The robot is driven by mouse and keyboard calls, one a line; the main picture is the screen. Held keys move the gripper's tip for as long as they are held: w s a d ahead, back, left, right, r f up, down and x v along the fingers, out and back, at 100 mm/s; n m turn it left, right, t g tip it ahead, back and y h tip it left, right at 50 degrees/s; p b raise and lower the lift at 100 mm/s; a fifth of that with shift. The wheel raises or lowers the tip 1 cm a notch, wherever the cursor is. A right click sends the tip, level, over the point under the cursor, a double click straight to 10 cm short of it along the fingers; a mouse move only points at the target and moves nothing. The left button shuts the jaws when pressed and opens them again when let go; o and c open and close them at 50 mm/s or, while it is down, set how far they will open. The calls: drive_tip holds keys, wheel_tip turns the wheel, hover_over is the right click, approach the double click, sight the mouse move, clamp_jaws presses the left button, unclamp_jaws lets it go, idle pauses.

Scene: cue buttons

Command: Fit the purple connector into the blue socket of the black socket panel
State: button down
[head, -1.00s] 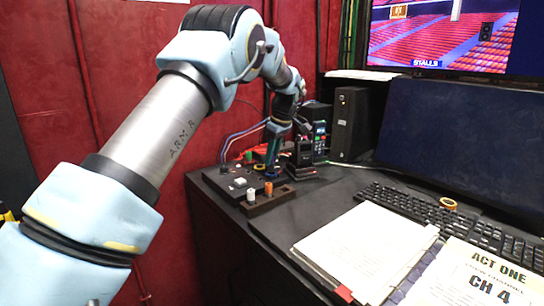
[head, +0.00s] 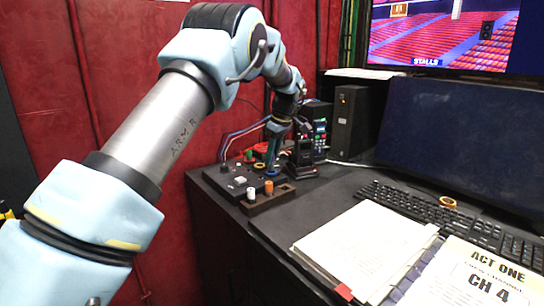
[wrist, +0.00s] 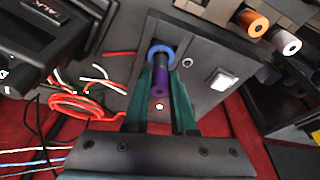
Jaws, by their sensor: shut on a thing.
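The purple connector (wrist: 159,78) is between the green fingers of my gripper (wrist: 163,98), which is shut on it. In the wrist view its far end lines up with and overlaps the blue ring of the blue socket (wrist: 161,54). I cannot tell how deep it sits. The black socket panel (wrist: 207,58) lies beneath, with a lit white square button (wrist: 221,80) to the right of the socket. In the head view my gripper (head: 272,157) points down at the back right of the panel (head: 222,184), over the blue socket (head: 271,173). The connector is not clear there.
A dark holder (head: 274,201) with a white connector (head: 251,193) and an orange connector (head: 269,187) stands at the panel's front right. Red and white cables (wrist: 85,103) lie beside the panel. Black devices (head: 303,150) stand close behind my gripper. Papers (head: 365,246) and a keyboard lie right.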

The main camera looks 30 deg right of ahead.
drive_tip(key=shift+f+b, duration=0.4)
drive_tip(key=shift+f, duration=0.85)
idle(1.2)
drive_tip(key=c, duration=0.5)
unclamp_jaws()
drive_tip(key=shift+r, duration=0.1)
drive_tip(key=shift+r+p, duration=2.6)
drive_tip(key=shift+r, duration=0.85)
